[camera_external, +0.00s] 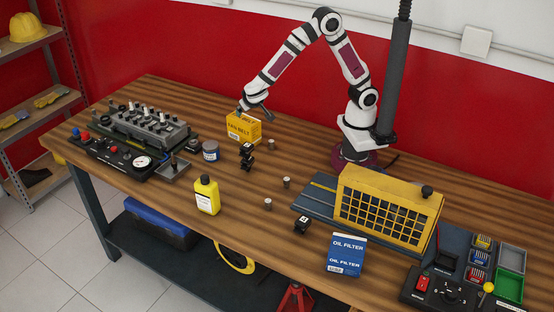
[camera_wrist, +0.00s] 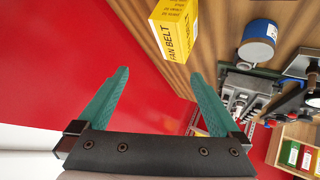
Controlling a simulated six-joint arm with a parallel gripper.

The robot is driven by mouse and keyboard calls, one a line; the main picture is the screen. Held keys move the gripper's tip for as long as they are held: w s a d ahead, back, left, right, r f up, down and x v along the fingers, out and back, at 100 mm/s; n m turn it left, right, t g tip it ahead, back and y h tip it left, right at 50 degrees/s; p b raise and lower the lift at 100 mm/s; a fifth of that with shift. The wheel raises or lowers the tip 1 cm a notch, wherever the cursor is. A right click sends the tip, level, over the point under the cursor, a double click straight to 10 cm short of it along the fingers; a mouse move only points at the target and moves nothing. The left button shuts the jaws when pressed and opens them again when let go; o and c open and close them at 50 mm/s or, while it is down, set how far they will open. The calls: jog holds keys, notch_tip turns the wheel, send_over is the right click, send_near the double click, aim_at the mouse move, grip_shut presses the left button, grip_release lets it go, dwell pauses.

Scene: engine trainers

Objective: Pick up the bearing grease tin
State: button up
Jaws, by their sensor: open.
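A small round tin with a blue-grey label and a pale lid, which looks like the bearing grease tin (camera_external: 211,150), stands on the workbench beside the engine trainer. It also shows at the upper right of the wrist view (camera_wrist: 259,40), its label unreadable. My gripper (camera_wrist: 160,74) is open with nothing between its two green fingers. In the external view my gripper (camera_external: 255,110) is over the back of the bench, behind and above the fan belt box, to the right of the tin and apart from it.
The yellow fan belt box (camera_external: 243,128) stands between my gripper and the front of the bench. The engine trainer (camera_external: 140,127) is left of the tin. A yellow bottle (camera_external: 207,195) and a black fitting (camera_external: 246,156) stand nearby. The red wall (camera_wrist: 60,60) is close behind.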

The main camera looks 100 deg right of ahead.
jog(key=w+f+t+h, duration=0.2)
jog(key=w+f, duration=0.2)
jog(key=w, duration=0.3)
jog(key=m+t, duration=0.1)
jog(key=t, duration=0.2)
send_over(212, 147)
jog(key=shift+h, duration=0.4)
notch_tip(212, 147, down, 5)
jog(key=shift+s+a+f, duration=0.1)
jog(key=shift+s+a, duration=0.05)
notch_tip(212, 147, down, 6)
jog(key=shift+r, duration=0.1)
jog(key=x, duration=0.5)
jog(key=shift+f, duration=0.2)
jog(key=c, duration=1.4)
